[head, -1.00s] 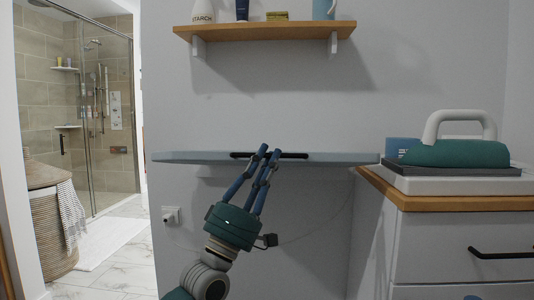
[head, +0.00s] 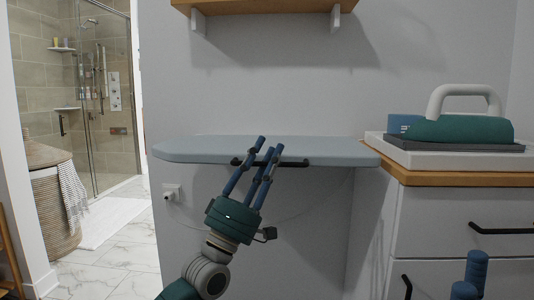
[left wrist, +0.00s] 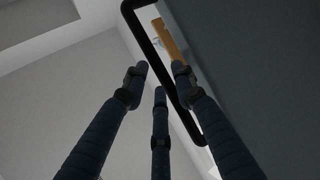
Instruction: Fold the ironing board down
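The ironing board (head: 265,148) is a pale blue panel by the grey wall, out roughly level, with its top surface showing. A black bar handle (head: 292,163) runs along its front edge. My left gripper (head: 262,150) is at the handle, with its blue fingers overlapping it from below. In the left wrist view, the fingers (left wrist: 158,80) are spread apart and the black handle (left wrist: 160,65) passes between and behind them; I cannot tell whether they touch it. Only blue finger parts of my right gripper (head: 471,275) show at the lower right.
A white drawer unit with a wooden top (head: 410,177) stands right of the board, bearing a teal iron (head: 460,129) on a tray. A wooden shelf (head: 265,5) is above. A wicker basket (head: 52,215) stands left. Floor at the left is partly clear.

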